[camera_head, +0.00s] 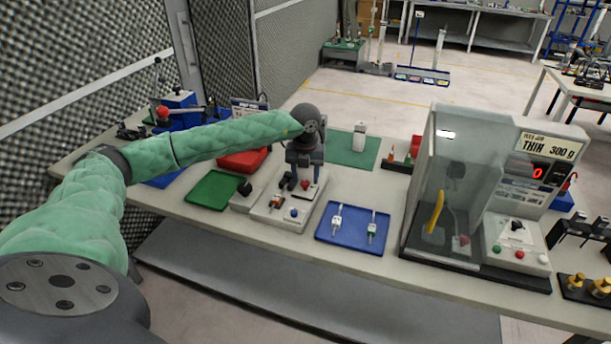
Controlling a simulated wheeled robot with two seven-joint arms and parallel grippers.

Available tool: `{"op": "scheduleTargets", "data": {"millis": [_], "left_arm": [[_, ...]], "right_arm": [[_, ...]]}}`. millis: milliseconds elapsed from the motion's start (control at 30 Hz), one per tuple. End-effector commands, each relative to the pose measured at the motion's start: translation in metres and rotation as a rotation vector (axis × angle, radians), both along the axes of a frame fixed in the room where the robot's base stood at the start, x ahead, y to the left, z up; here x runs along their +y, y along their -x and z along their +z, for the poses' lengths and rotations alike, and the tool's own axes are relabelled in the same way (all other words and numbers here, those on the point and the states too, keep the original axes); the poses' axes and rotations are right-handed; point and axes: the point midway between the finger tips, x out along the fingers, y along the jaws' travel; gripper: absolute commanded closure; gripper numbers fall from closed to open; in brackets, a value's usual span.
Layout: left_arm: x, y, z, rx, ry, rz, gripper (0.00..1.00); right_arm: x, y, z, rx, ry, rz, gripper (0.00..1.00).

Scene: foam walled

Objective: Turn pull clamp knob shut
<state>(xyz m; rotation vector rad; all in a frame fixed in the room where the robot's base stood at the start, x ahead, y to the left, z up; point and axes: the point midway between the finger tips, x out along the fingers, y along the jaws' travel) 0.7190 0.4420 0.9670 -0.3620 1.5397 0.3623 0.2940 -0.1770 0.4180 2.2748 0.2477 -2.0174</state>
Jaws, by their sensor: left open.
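My left arm in its green padded sleeve reaches in from the left. My left gripper (303,181) points down over a light grey fixture (270,216) on the table and is open. A small red knob (305,184) shows between or just behind its fingers; I cannot tell whether they touch it. The fixture also carries a small blue-and-white part (293,213) at the front and an orange-and-white piece (275,202). A black knob (244,188) stands at its left side. Which of these is the pull clamp knob is not clear. My right gripper is not in view.
A blue tray (328,238) with two small parts lies to the right. A green tray (200,190) and a red case (235,166) lie to the left. A tall clear-walled tester (425,215) stands farther right. A mesh wall (110,85) borders the left.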

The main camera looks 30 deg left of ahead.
Motion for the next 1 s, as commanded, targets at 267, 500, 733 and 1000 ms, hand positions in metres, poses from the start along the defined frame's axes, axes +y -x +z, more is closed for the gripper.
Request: {"op": "scheduleTargets", "data": {"millis": [267,500,733,1000], "left_arm": [[0.0,0.0,-0.012,0.0,0.0,0.0,0.52],[0.0,0.0,-0.013,0.0,0.0,-0.001,0.56],[0.0,0.0,-0.012,0.0,0.0,-0.001,0.96],[0.0,0.0,-0.013,-0.001,0.0,-0.017,0.96]], "right_arm": [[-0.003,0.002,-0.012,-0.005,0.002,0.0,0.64],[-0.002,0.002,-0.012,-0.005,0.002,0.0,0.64],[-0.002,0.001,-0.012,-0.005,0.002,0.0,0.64],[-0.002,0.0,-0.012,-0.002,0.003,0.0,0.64]]}}
